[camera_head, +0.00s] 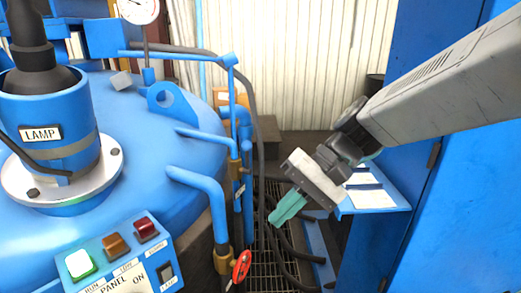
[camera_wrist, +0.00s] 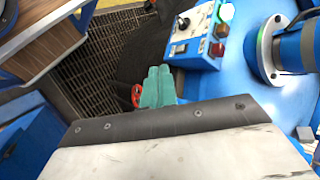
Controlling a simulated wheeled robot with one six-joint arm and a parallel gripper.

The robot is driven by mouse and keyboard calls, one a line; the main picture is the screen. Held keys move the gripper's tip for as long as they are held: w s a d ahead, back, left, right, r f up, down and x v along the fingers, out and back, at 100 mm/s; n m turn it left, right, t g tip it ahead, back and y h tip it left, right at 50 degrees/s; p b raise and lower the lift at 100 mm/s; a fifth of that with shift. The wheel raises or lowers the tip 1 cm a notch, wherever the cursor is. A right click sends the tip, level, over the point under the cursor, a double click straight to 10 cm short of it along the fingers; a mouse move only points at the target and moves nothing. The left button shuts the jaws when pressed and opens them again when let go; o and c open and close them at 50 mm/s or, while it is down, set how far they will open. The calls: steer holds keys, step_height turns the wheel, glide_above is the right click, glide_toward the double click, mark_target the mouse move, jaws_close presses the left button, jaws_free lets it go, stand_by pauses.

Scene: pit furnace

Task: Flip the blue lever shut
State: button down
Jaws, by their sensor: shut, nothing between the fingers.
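My gripper (camera_head: 285,208) hangs over the floor grating, right of the blue furnace, its teal fingers closed together and empty. The fingers also show in the wrist view (camera_wrist: 158,86). I cannot tell for sure which part is the blue lever. Several blue bars and bent pipes stand at the furnace's right side, among them a bent pipe (camera_head: 205,188) ending at a brass fitting. A red handwheel (camera_head: 241,266) sits low beside that fitting, left of and below the fingers. The wheel shows partly behind the fingers in the wrist view (camera_wrist: 136,95). My gripper appears apart from all of these.
A control panel (camera_head: 118,262) with coloured buttons is on the furnace (camera_head: 150,150) at lower left. A lamp housing (camera_head: 50,125) stands above it. A blue cabinet (camera_head: 455,190) with a shelf (camera_head: 372,197) bounds the right. Dark hoses lie over the floor grating (camera_head: 262,262).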

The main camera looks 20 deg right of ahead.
steer(key=w+d+m+t+y, duration=0.2)
steer(key=w+m+t+y, duration=0.15)
steer(key=w, duration=0.55)
steer(key=m+t, duration=0.8)
steer(key=t, duration=0.2)
glide_toward(247, 159)
steer(key=shift+g, duration=0.25)
steer(key=d+r, duration=0.2)
steer(key=d, duration=0.1)
steer(key=d+r, duration=0.1)
steer(key=shift+d, duration=0.25)
steer(key=x, duration=1)
steer(key=shift+d+f, duration=0.1)
steer(key=shift+d, duration=0.1)
